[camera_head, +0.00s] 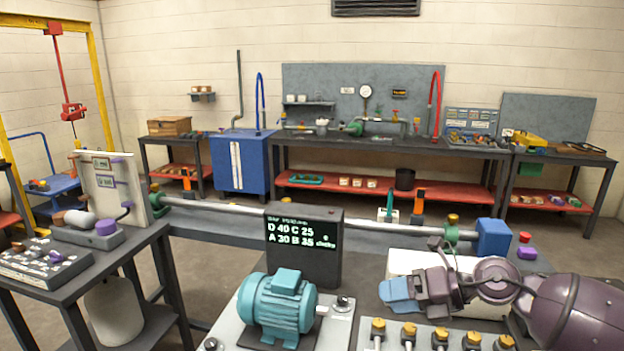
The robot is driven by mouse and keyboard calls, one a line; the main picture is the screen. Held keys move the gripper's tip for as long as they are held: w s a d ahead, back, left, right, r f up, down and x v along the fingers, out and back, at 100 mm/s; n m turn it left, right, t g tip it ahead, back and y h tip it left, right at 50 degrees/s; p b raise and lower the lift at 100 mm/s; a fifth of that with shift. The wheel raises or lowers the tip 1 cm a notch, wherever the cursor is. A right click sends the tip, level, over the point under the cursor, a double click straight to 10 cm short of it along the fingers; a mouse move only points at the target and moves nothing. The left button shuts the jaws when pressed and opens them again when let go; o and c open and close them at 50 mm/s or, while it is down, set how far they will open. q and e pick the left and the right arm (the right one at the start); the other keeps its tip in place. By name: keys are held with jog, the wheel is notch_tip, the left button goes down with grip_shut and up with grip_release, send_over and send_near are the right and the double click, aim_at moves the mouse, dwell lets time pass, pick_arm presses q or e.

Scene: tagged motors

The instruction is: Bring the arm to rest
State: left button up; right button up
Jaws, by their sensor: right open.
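My right arm (575,310), purple and dark, comes in from the lower right. Its gripper (399,293) points left above the near bench, with light-blue fingers that look close together from this side. I see nothing held in it. It is to the right of a teal motor (278,303), clear of it, and in front of a white block that it partly hides. My left gripper is not in view.
A black display (303,245) with green and white text stands behind the motor. Several yellow-topped posts (409,332) stand in a row below the gripper. A long metal rod (330,221) crosses behind. A side table (60,262) is at left.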

jog(key=s+d+f+m+t+h, duration=0.2)
jog(key=d+f+m+t+h, duration=0.3)
jog(key=m, duration=1)
jog(key=s+d+f+m+t+h, duration=0.1)
jog(key=d+f+m+t+h, duration=0.2)
jog(key=f+m+t, duration=0.8)
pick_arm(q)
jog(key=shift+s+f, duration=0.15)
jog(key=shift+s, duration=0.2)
pick_arm(e)
jog(key=s+d+f+m+g+h, duration=0.2)
jog(key=s+f+m+g, duration=0.2)
jog(key=s, duration=0.6)
jog(key=s+d+f+m+g+h, duration=0.2)
jog(key=s+f+m+g+h, duration=0.1)
jog(key=s+f+m, duration=0.4)
jog(key=s+f+g, duration=0.1)
jog(key=s+f, duration=0.1)
jog(key=s, duration=0.1)
jog(key=shift+s+d+f+m, duration=0.15)
jog(key=shift+s+d+m, duration=0.15)
jog(key=shift+m, duration=0.1)
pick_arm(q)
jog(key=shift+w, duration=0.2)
